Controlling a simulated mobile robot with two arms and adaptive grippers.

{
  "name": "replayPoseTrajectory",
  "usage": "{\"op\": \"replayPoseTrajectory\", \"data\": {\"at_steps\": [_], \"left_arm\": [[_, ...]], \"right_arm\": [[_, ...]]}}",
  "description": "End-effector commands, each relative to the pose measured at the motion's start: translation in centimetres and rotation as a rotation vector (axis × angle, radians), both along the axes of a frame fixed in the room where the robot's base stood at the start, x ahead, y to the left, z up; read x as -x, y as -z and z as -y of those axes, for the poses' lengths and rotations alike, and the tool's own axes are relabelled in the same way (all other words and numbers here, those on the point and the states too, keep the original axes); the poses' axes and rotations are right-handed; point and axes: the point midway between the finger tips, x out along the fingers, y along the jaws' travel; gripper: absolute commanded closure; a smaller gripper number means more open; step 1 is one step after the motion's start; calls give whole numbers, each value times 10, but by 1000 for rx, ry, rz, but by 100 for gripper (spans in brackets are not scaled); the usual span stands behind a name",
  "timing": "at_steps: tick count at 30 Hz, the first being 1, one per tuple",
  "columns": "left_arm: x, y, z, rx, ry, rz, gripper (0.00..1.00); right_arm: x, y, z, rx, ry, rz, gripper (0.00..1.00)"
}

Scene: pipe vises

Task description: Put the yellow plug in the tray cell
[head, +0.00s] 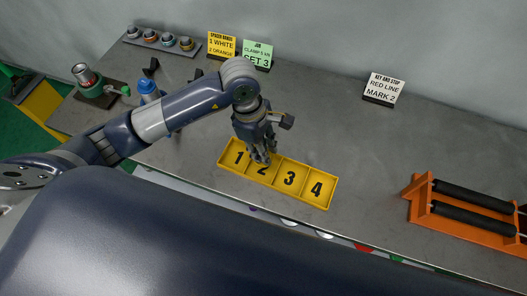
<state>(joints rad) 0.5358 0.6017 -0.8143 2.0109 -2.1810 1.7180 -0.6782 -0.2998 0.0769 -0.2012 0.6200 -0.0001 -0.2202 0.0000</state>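The yellow tray (314,202) lies on the grey bench with cells numbered 1 to 4 from left to right. My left gripper (262,158) points down over the tray at cell 2, with its fingertips close to the cell floor. The fingers are small and dark here, so I cannot tell whether they are open or shut. I cannot make out a yellow plug in or under the gripper; the hand hides part of cells 1 and 2. Cells 3 and 4 look empty. My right gripper is not in view.
Sign cards (257,54) stand along the back. An orange roller stand (418,204) is at right. The bench's middle right is clear.

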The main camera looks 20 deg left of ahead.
Motion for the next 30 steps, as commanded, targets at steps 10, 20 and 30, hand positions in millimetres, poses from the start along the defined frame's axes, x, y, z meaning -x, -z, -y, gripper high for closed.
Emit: {"op": "replayPoseTrajectory", "data": {"at_steps": [10, 20, 30], "left_arm": [[1, 34, 0, 0, 0, -1, 100], [0, 39, 0, 0, 1, 0, 100], [1, 37, 0, 0, 0, -1, 59]], "right_arm": [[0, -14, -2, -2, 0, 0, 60], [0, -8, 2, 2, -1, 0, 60], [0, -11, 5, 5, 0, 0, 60]]}}
